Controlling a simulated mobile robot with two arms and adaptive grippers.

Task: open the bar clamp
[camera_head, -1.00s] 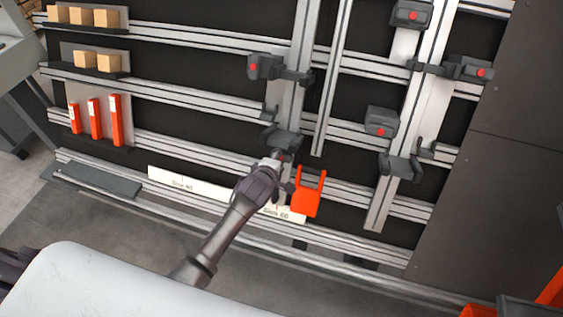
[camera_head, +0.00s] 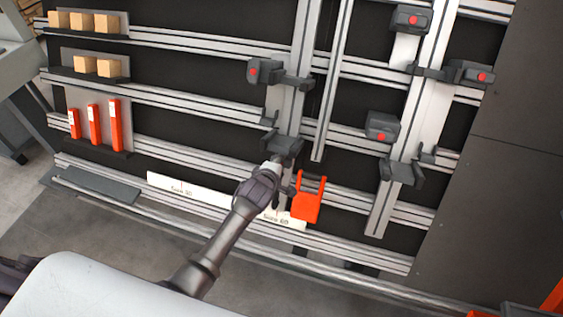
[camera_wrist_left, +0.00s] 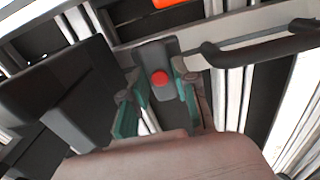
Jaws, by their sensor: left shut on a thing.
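The bar clamp (camera_head: 283,143) is a dark grey block on a vertical metal rail of the gantry, low in the middle of the head view. My left gripper (camera_head: 276,163) reaches it from below. In the left wrist view, the green-padded fingers of my left gripper (camera_wrist_left: 160,100) stand on both sides of the grey clamp block (camera_wrist_left: 153,58), which has a red button (camera_wrist_left: 159,78). The gripper is shut on this block. The button is hidden in the head view. My right gripper is not in view.
An orange forked bracket (camera_head: 306,207) is close to the right of my left gripper. Other grey clamps with red buttons (camera_head: 380,127) sit on the rails. Wooden blocks (camera_head: 82,22) and orange bars (camera_head: 94,124) stand on small shelves at left. White label strips (camera_head: 178,187) lie below.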

